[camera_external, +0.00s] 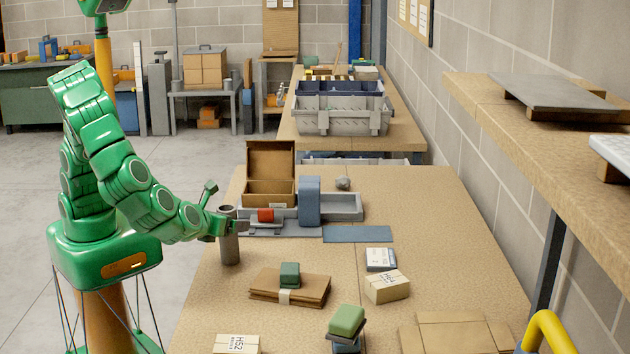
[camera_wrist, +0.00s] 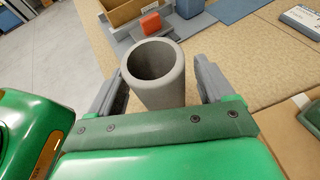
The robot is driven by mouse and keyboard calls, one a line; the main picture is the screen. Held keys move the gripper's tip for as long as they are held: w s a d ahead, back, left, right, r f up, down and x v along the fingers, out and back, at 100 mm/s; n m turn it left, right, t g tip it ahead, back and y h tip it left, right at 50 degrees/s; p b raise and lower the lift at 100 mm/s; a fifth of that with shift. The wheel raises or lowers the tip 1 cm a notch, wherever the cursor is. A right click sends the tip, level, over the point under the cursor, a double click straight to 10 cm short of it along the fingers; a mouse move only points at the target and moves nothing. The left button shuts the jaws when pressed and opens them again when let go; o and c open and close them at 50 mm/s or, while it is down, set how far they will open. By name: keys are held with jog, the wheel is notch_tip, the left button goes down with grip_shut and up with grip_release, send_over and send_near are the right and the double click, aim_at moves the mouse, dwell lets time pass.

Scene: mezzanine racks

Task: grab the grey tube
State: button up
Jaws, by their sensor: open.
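The grey tube (camera_external: 230,245) stands upright near the left edge of the tan worktable (camera_external: 420,265). In the wrist view its open round top (camera_wrist: 154,72) faces the camera. My gripper (camera_external: 226,227) is at the tube's upper part. In the wrist view my gripper (camera_wrist: 157,85) is open, with one dark grey finger on the left of the tube and one on the right. A gap shows on the right; whether the left finger touches the tube is hard to tell. The tube's base is hidden in the wrist view.
Behind the tube are a red block (camera_external: 265,215), a grey tray (camera_external: 343,208), a blue-grey upright block (camera_external: 309,201) and an open cardboard box (camera_external: 270,160). Brown folders (camera_external: 308,286) with a green block (camera_external: 290,275) lie in front, to the right. Small cartons (camera_external: 387,287) stand farther right.

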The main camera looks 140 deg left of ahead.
aim_at(230, 208)
jog(key=c, duration=1)
jog(key=shift+r, duration=0.1)
jog(key=shift+c, duration=0.2)
jog(key=r, duration=0.3)
jog(key=shift+s+d+r, duration=0.15)
jog(key=shift+s+r, duration=0.05)
jog(key=shift+r, duration=0.05)
jog(key=s+d+r, duration=0.5)
jog(key=s+r, duration=0.4)
jog(key=s, duration=0.3)
jog(key=shift+s+r, duration=0.15)
jog(key=shift+s, duration=0.1)
